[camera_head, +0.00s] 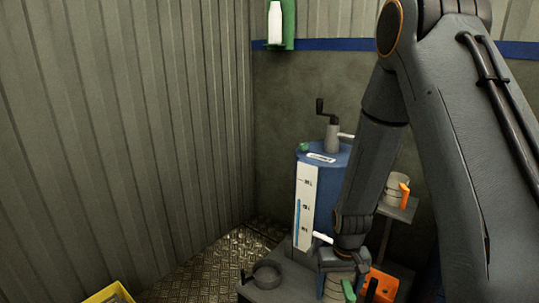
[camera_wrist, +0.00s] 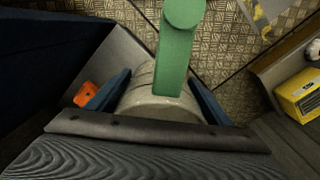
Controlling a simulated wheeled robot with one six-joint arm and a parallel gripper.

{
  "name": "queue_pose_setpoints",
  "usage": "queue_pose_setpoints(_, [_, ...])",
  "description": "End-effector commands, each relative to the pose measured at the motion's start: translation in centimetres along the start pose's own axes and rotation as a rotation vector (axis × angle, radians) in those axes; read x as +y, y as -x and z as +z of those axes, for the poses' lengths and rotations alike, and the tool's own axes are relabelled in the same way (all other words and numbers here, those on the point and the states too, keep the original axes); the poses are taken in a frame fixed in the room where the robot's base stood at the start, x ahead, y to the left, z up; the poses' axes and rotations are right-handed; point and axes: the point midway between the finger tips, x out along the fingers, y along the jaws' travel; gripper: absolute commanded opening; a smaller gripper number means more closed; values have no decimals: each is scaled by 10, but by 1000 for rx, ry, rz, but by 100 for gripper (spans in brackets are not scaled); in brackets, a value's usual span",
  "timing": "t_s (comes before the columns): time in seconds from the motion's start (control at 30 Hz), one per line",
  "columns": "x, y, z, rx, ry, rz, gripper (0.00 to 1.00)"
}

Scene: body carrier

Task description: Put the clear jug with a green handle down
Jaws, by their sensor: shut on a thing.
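The clear jug with a green handle (camera_head: 335,289) is at the lower middle of the head view, below my gripper (camera_head: 341,270). In the wrist view its pale body (camera_wrist: 150,107) sits between the two blue fingers of my gripper (camera_wrist: 160,82). The fingers are shut on the body from both sides. The green handle (camera_wrist: 174,60) points up the picture, away from the palm. My wrist and the frame's lower edge hide part of the jug in the head view. I cannot tell whether its base touches a surface.
A blue drum (camera_head: 327,175) with a level gauge and crank stands behind. A grey ring holder (camera_head: 266,273) is on a dark platform (camera_head: 262,292). An orange object (camera_head: 382,285) is close right. An orange-handled jug (camera_head: 395,191) stands on a shelf. A yellow crate (camera_head: 105,294) is at lower left.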

Motion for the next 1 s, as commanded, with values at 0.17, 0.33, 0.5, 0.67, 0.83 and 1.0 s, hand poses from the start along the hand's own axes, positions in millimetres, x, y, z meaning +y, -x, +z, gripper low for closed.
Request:
queue_pose_setpoints(0.17, [0, 35, 14, -2, 0, 0, 48])
queue_pose_setpoints(0.33, [0, 54, 22, -1, 0, 0, 48])
queue_pose_setpoints(0.5, [0, 62, 25, 0, 0, 0, 48])
queue_pose_setpoints(0.67, [0, 63, 26, 0, 0, 0, 48])
queue_pose_setpoints(0.83, [0, 62, 25, 0, 0, 0, 48])
queue_pose_setpoints(1.0, [0, 62, 25, 0, 0, 0, 48])
